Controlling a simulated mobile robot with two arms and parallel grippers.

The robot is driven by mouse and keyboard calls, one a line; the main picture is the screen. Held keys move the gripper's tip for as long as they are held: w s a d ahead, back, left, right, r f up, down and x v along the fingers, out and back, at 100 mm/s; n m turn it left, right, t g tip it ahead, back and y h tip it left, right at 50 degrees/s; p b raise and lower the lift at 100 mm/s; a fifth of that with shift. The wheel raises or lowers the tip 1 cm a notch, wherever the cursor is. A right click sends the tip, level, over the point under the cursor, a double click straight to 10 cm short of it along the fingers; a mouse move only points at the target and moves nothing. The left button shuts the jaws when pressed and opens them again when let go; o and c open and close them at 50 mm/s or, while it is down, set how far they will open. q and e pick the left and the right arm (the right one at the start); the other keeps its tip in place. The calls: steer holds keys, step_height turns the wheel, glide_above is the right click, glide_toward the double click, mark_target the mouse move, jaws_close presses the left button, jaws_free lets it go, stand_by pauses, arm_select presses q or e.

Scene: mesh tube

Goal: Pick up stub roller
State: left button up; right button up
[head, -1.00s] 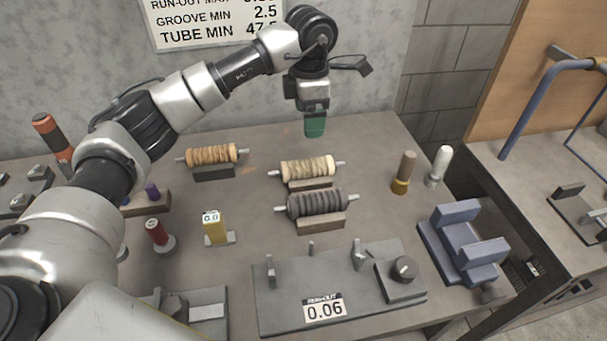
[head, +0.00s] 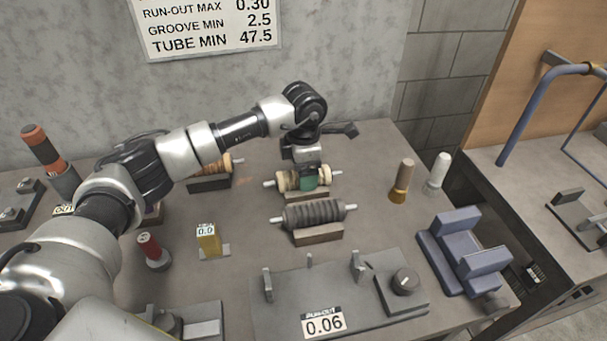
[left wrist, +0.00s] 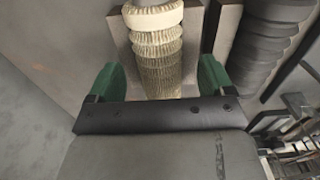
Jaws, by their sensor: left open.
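A cream ribbed roller (head: 287,181) with thin metal shaft ends lies on a low cradle at the back of the bench. My left gripper (head: 309,181) is down at it, open, its green finger partly hiding the roller. In the left wrist view the cream roller (left wrist: 158,52) runs between the two green fingers of the left gripper (left wrist: 161,82), with gaps visible beside it. A dark grey ribbed roller (head: 314,215) lies on a cradle in front, and a tan roller (head: 216,168) lies behind my arm. No label tells which is the stub roller. My right gripper is not in view.
A grey gauge plate (head: 285,296) reading 0.06 fills the front. A blue block holder (head: 463,245) stands at right, with a brown peg (head: 402,181) and a white peg (head: 437,172) behind it. A yellow gauge (head: 208,240) and red-topped piece (head: 151,250) stand left.

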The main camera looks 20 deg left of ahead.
arm_select(q)
steer(key=shift+f, duration=0.6)
steer(key=c, duration=1.3)
steer(key=shift+r, duration=0.1)
